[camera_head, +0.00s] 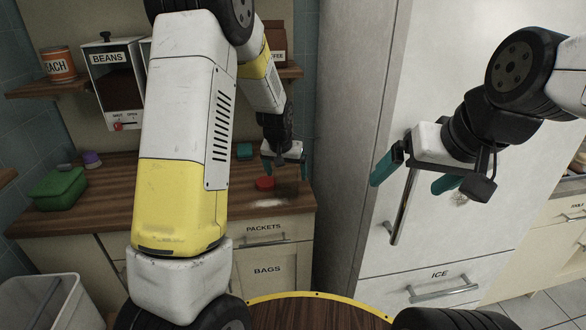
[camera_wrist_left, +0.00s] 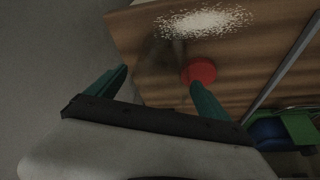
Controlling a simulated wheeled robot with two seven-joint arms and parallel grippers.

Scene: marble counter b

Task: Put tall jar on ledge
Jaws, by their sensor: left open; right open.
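A round red lid or disc (camera_head: 265,183) lies low on the wooden counter; it also shows in the left wrist view (camera_wrist_left: 199,71), beside one fingertip. A faint, dark see-through shape (camera_head: 287,187) stands right of it, perhaps a clear jar; I cannot tell surely that it is the tall jar. My left gripper (camera_head: 285,167) is open just above this spot, its teal fingers on either side of the faint shape in the left wrist view (camera_wrist_left: 160,80). My right gripper (camera_head: 411,180) is open and empty before the fridge. A wall shelf (camera_head: 30,91), perhaps the ledge, is at the upper left.
White grains (camera_head: 268,203) lie spilled near the counter's front edge. A beans dispenser (camera_head: 112,85) and peach can (camera_head: 58,64) are above. The fridge (camera_head: 345,130) bounds the right.

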